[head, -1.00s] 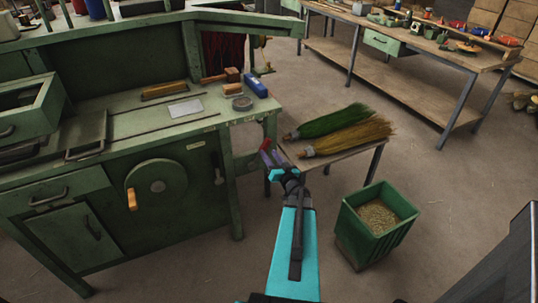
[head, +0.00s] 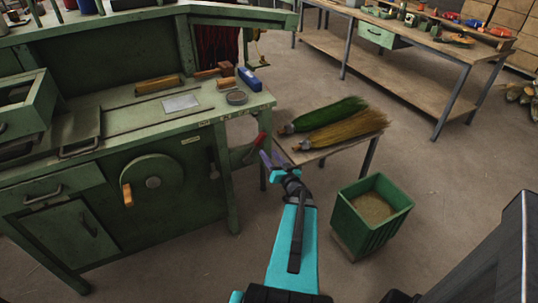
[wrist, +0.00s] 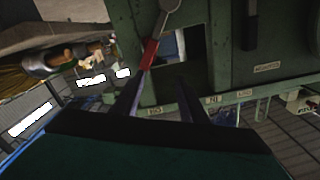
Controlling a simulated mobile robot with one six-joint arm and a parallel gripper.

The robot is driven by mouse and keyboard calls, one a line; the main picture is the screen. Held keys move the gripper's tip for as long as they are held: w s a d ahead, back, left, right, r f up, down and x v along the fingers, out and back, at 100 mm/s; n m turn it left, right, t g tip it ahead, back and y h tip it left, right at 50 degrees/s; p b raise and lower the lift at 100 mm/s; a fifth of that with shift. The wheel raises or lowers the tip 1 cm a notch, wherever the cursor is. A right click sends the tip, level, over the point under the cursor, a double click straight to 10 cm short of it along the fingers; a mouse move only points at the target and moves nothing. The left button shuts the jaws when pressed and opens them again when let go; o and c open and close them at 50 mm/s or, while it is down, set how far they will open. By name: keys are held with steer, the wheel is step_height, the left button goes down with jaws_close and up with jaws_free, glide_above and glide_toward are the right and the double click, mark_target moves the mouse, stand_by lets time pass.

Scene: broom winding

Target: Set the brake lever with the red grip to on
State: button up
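The brake lever's red grip (head: 254,147) sticks out at the right end of the green workbench (head: 150,215), below the bench top. In the wrist view the red grip (wrist: 149,53) hangs tilted from a grey metal rod (wrist: 165,22). My gripper (head: 271,159) is just right of the grip in the head view. In the wrist view my gripper (wrist: 158,98) has its two fingers apart with nothing held between them. The grip lies beyond the fingertips, closer to the left finger. Whether they touch I cannot tell. Small white labels are too blurred to read.
A small table with a green broom (head: 330,113) and a tan broom (head: 345,131) stands right behind my gripper. A green bin (head: 372,235) stands on the floor to the right. The bench has a crank wheel (head: 153,182) on its front. Floor between bench and bin is clear.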

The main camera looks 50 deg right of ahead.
steer(key=v, duration=0.6)
stand_by(0.8)
stand_by(0.9)
